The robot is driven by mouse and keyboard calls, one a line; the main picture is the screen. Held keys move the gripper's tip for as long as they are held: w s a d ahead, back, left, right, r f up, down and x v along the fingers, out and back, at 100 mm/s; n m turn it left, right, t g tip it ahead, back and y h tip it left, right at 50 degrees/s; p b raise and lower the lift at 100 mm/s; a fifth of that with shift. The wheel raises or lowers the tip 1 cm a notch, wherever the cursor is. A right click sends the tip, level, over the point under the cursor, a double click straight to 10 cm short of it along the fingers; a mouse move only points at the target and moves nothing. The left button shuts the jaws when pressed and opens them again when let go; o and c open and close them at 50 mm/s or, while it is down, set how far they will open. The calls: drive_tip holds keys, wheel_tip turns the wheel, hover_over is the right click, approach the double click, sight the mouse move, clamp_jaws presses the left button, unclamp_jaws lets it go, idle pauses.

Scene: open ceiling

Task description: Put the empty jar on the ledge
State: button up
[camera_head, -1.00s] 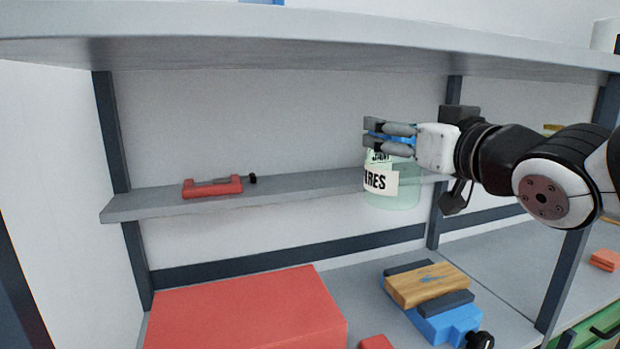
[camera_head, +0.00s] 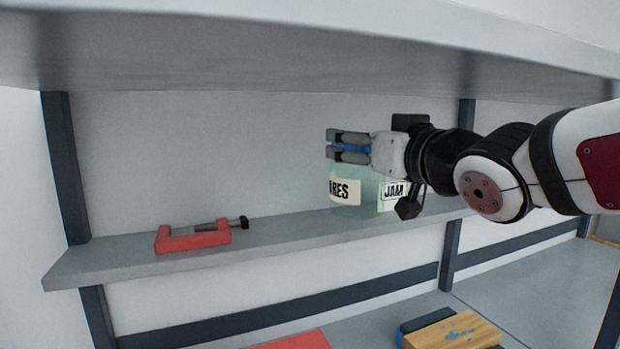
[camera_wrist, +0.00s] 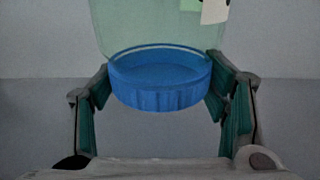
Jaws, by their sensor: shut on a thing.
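The jar (camera_head: 353,190) is pale green and see-through, with white labels and a blue lid. It looks empty and upright. My gripper (camera_head: 333,147) is shut on the blue lid from the right side. In the wrist view the lid (camera_wrist: 160,80) sits between the two finger pads. The ledge (camera_head: 270,237) is a narrow grey shelf along the back wall. The jar's base shows in front of or at the ledge; I cannot tell whether it touches.
A red clamp (camera_head: 195,236) lies on the ledge to the left. The ledge is clear between clamp and jar. A thick grey upper shelf (camera_head: 300,50) hangs above. Below, a wooden block (camera_head: 452,331) and a red surface (camera_head: 300,341) stand on the bench.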

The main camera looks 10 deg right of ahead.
drive_tip(key=w+a+f, duration=0.4)
drive_tip(key=w+a, duration=0.2)
drive_tip(key=w, duration=0.2)
drive_tip(key=shift+w+a+f+b, duration=0.15)
drive_tip(key=shift+a+f+b, duration=0.1)
drive_tip(key=shift+a+b, duration=0.2)
drive_tip(key=shift+f, duration=0.1)
drive_tip(key=o, duration=1.9)
drive_tip(key=shift+f, duration=0.1)
drive_tip(key=shift+r, duration=0.2)
